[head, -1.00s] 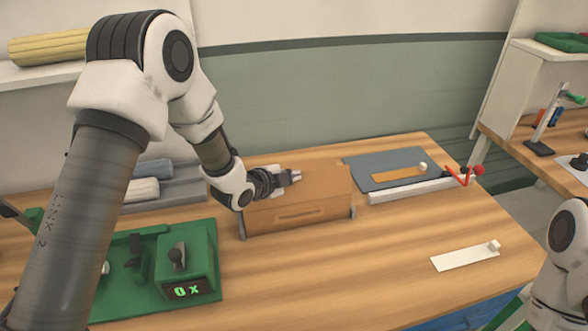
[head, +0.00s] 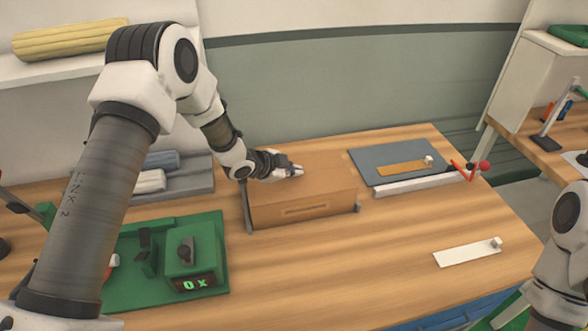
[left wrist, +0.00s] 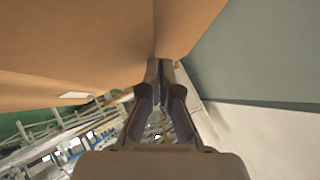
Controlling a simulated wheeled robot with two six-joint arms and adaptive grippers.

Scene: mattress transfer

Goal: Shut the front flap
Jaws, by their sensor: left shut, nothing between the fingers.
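A brown cardboard box (head: 303,207) stands on the bench in the middle of the head view. A narrow slot-like mark shows on its front face, and its top looks covered by a flat brown panel (head: 325,165). I cannot tell which panel is the front flap. My left gripper (head: 298,172) is shut and empty over the box top; whether it touches is unclear. In the left wrist view its closed fingers (left wrist: 159,72) point at brown cardboard (left wrist: 75,45). My right arm shows at the right edge; its gripper is out of view.
A green fixture (head: 192,255) with a lit display stands front left. Rolled cloths (head: 150,180) lie on a grey tray behind. A grey mat (head: 375,160) with an orange strip (head: 402,168) lies right of the box. A white strip (head: 467,252) lies front right. Bare bench lies before the box.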

